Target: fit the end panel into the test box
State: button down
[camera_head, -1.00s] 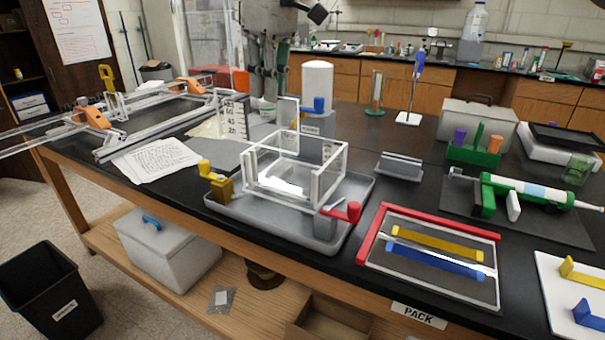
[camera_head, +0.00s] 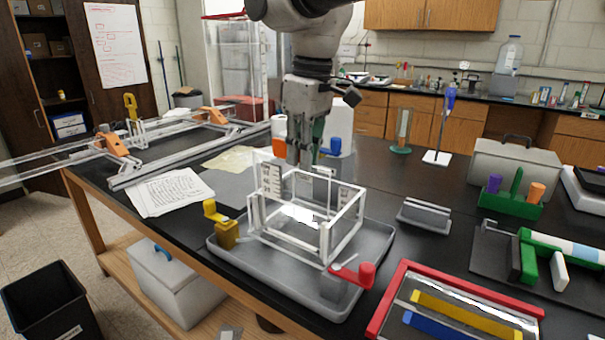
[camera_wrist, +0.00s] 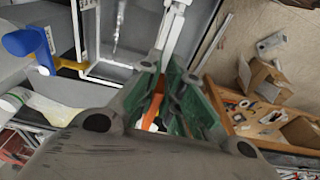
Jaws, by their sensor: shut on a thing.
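The test box (camera_head: 322,245) is clear with white edge strips and stands open-topped on the grey tray (camera_head: 378,262). It also shows in the wrist view (camera_wrist: 92,35), beyond my fingers. My gripper (camera_head: 305,158) points down over the far side of the box. In the wrist view its green-padded fingers (camera_wrist: 165,95) are closed around a narrow orange part (camera_wrist: 154,104). This seems to belong to the end panel, whose clear body I cannot make out. Whether the panel touches the box is hidden.
A blue-topped clamp (camera_head: 335,146) is behind the box. A grey slotted block (camera_head: 424,216) and a red-edged frame (camera_head: 385,300) lie to the right. Papers (camera_head: 170,190) lie left.

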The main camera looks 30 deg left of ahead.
aim_at(302, 174)
jog(key=shift+f, duration=1.75)
jog(key=shift+f, duration=0.45)
jog(key=c, duration=1.6)
grip_release()
jog(key=shift+o, duration=0.2)
notch_tip(302, 174, up, 13)
jog(key=d, duration=0.1)
jog(key=shift+d, duration=0.25)
jog(key=shift+d+r, duration=0.1)
